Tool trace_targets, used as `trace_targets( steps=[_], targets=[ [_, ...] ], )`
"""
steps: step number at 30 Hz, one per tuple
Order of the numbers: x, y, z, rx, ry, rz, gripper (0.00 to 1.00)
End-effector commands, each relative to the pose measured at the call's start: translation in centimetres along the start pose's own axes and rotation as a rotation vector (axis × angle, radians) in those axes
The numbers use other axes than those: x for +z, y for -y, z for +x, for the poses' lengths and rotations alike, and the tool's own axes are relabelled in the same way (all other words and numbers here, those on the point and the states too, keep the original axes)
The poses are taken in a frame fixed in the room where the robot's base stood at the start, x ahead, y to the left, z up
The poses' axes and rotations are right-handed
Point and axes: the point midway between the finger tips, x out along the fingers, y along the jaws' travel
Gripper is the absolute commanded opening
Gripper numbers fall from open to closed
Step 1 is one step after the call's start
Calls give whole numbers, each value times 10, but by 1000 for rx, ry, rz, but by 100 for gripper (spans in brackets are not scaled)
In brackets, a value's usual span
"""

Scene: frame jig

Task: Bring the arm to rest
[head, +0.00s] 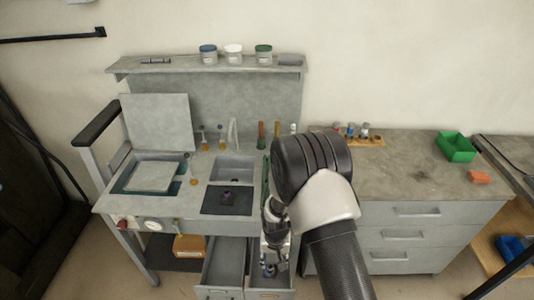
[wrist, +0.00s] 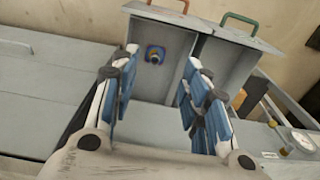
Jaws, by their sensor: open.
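My gripper (wrist: 160,88) is open, with blue pads on both fingers and nothing between them. In the head view my gripper (head: 271,258) points down at the front of the grey workbench, over the right one of two pulled-out drawers. In the wrist view that drawer (wrist: 148,84) lies ahead of the fingers, with a small blue and yellow item (wrist: 155,54) on its floor. My black and white arm covers part of the bench's right side in the head view.
The other open drawer (head: 223,264) is beside it and looks empty. A side cabinet (head: 400,185) to the right holds a green bin (head: 455,147), an orange block (head: 479,177) and a rack of small bottles (head: 358,139). Jars (head: 234,54) stand on the shelf.

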Motion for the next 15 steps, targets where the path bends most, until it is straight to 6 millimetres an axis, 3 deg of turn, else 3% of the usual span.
trace_targets(
  steps=[8, 15],
  targets=[
    [-16, -18, -103, -14, -70, -3, 42],
    [10, -49, -210, -21, -145, -9, 42]
  ],
)
